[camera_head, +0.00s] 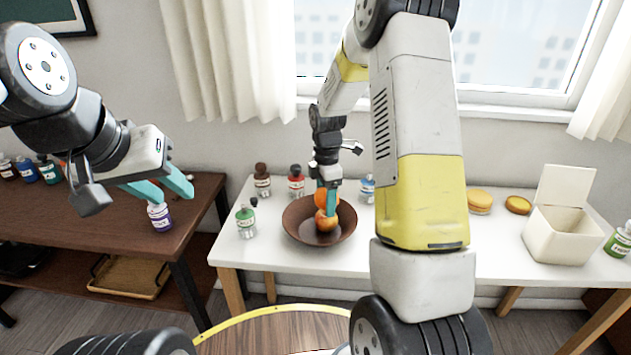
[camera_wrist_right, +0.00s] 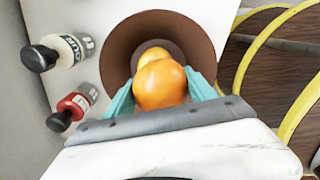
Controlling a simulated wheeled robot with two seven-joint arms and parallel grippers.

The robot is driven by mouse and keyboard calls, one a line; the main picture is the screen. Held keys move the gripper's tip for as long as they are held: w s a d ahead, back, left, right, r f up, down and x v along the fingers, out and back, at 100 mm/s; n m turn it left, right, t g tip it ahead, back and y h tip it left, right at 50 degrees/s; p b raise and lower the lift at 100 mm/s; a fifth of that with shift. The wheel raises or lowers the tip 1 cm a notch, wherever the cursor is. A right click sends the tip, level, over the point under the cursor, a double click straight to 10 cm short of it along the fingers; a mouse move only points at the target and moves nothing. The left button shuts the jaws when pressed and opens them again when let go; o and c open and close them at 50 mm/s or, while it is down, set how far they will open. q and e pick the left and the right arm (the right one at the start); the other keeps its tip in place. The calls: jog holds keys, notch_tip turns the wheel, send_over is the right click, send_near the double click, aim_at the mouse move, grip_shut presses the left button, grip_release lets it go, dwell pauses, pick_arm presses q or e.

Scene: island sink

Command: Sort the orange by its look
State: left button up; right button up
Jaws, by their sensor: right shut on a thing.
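A brown bowl (camera_head: 291,229) stands on the white table. My right gripper (camera_head: 330,208) is over it, its teal fingers pointing down and shut on an orange (camera_head: 321,196). The held orange (camera_wrist_right: 160,85) fills the space between the fingers in the right wrist view. A second orange (camera_head: 325,222) shows just below in the bowl; in the wrist view it is partly hidden behind the held one (camera_wrist_right: 154,54). Whether the two oranges touch is unclear. My left gripper (camera_head: 170,192) is open and empty above the dark table at the left.
An open white box (camera_head: 562,238) with a raised lid stands at the right of the white table (camera_head: 500,248). Two round yellow-orange items (camera_head: 479,201) lie left of it. Several bottles stand around the bowl, including a green one (camera_head: 246,221) and a red one (camera_head: 296,182).

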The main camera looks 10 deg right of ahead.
jog(key=shift+f, duration=0.25)
jog(key=o, duration=1.6)
jog(key=shift+r, duration=4)
jog(key=s+r+m+t+y, duration=0.1)
jog(key=s+r+m+t, duration=0.2)
jog(key=s+r+m, duration=0.8)
jog(key=s+a+r+m+t, duration=0.1)
jog(key=s+r+m, duration=0.2)
jog(key=s, duration=0.3)
jog(key=s+a+r+m+t+y, duration=0.1)
jog(key=s+r+m+t, duration=0.1)
jog(key=s, duration=0.5)
jog(key=r+m, duration=0.1)
jog(key=m, duration=0.1)
jog(key=shift+s+m, duration=0.2)
jog(key=shift+m, duration=0.1)
